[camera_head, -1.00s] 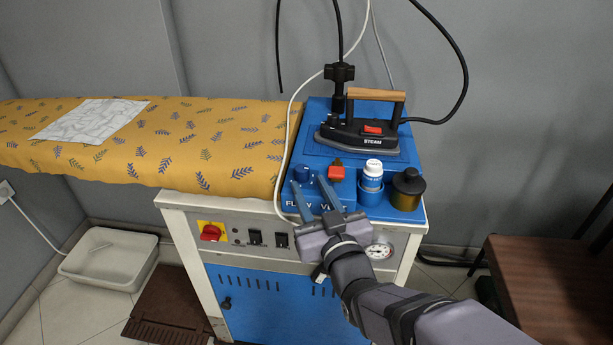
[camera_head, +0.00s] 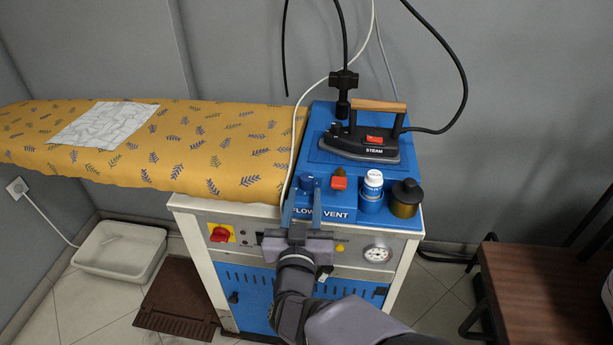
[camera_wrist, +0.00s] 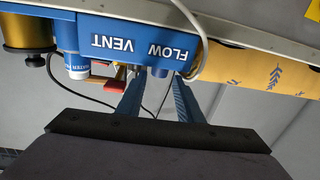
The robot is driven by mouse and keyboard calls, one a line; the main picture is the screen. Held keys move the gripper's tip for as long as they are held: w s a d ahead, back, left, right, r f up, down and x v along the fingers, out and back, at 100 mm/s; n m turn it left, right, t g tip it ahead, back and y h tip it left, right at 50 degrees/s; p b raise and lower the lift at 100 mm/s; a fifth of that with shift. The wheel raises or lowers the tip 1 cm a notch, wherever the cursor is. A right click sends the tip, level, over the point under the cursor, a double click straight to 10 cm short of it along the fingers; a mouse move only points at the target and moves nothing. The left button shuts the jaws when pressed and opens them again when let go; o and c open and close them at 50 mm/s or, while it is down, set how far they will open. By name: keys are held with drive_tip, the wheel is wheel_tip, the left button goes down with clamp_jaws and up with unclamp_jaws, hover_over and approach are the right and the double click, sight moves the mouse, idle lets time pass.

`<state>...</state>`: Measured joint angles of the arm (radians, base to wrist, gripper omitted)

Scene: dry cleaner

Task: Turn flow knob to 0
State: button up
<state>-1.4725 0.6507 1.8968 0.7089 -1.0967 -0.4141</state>
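The flow knob (camera_head: 307,181) is a small dark blue knob on the blue top unit, above the white word FLOW. In the wrist view it shows as a blue shape (camera_wrist: 160,72) lying between my fingertips. My gripper (camera_head: 303,188) is open, with one blue-grey finger on each side of the knob in the picture. I cannot tell whether the fingers touch it or how deep they reach. In the wrist view my gripper (camera_wrist: 157,79) points toward the FLOW label (camera_wrist: 167,51). The knob's pointer and any scale marks are not readable.
A red vent knob (camera_head: 338,183) stands just right of the flow knob. A white-capped bottle (camera_head: 371,188) and a dark-lidded jar (camera_head: 405,200) are farther right. A steam iron (camera_head: 362,144) rests behind. The yellow ironing board (camera_head: 215,145) extends left; a white cable runs beside the knob.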

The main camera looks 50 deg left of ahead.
sight(306, 184)
drive_tip(key=shift+p+x, duration=0.4)
drive_tip(key=shift+x, duration=3.1)
drive_tip(key=c, duration=0.8)
